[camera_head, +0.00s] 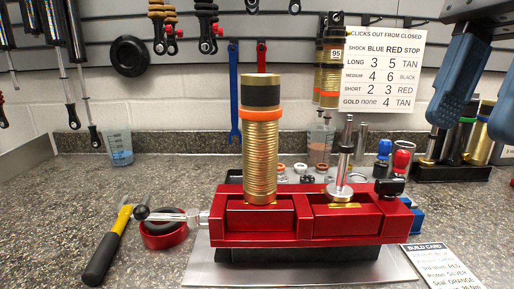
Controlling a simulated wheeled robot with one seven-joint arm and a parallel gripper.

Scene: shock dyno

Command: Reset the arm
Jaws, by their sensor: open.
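My gripper (472,122) is at the upper right of the head view, with its two blue fingers apart and nothing seen between them. The right finger is cut off by the picture edge. The gripper hangs in front of the wall and over the right rear of the bench, right of the red vise (262,238). A gold threaded shock body (261,150) with a black band and an orange ring stands upright in the vise's left part. A silver shaft (344,165) stands upright in its right part.
A black rack (452,172) with gold cylinders stands below my gripper. Blue and red-topped small parts (402,160) are left of it. A yellow-black hammer (105,250) and red ring (163,232) lie left of the vise. A build card (440,262) lies front right. The left bench is mostly clear.

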